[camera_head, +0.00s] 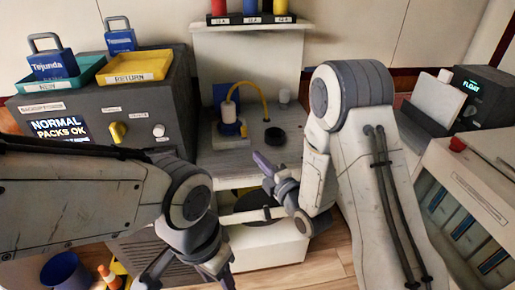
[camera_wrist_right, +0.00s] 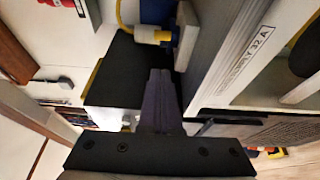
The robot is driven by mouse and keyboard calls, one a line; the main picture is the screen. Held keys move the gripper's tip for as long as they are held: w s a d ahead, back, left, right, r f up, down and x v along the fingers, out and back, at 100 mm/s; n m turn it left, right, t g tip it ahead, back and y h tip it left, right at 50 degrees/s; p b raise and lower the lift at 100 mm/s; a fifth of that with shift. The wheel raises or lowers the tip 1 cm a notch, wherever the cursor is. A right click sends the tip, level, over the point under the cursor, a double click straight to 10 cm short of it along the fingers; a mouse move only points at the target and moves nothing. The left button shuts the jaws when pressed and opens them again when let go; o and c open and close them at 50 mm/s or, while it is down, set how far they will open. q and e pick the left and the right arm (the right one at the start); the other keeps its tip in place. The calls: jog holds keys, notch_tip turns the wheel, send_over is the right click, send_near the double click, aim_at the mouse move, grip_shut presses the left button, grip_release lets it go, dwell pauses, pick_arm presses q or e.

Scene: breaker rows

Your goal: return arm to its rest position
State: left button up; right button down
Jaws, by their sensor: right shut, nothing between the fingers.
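My right arm (camera_head: 345,125) comes in from the right in the head view and bends down toward the middle. My right gripper (camera_head: 263,163) is shut and empty, with its purple fingertips in front of the grey worktop. In the right wrist view its fingers (camera_wrist_right: 160,85) are pressed together with nothing between them. My left arm (camera_head: 85,200) reaches in from the left, in front of the grey cabinet. My left gripper (camera_head: 190,278) points down at the bottom edge with its fingers apart and nothing visible between them. Its tips are partly cut off.
A grey cabinet (camera_head: 75,107) at left carries a green tray (camera_head: 88,66) and a yellow tray (camera_head: 128,79). The worktop (camera_head: 225,170) holds a black disc (camera_head: 275,137) and a yellow hose (camera_head: 262,96). A breaker panel (camera_head: 490,200) stands close at right. A blue bin (camera_head: 65,272) is on the floor.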

jog(key=s+a+r+m+g+h+p, duration=0.25)
jog(key=s+a+m+g+p, duration=0.2)
jog(key=s+m+g, duration=0.25)
jog(key=s+d+r+m+g+h+p, duration=0.1)
jog(key=s+r+m+g, duration=0.1)
jog(key=s, duration=0.6)
jog(key=s+d+r+m+g+h, duration=0.1)
jog(key=s+m+g, duration=0.3)
jog(key=s, duration=0.5)
jog(key=s+d+r+m+g+h+p, duration=0.1)
jog(key=s+d+r+m+g+h, duration=0.1)
jog(key=s, duration=0.6)
jog(key=shift+s+r+m+g+p, duration=0.2)
jog(key=shift+r+m+g+p, duration=0.15)
jog(key=shift+r+g, duration=0.3)
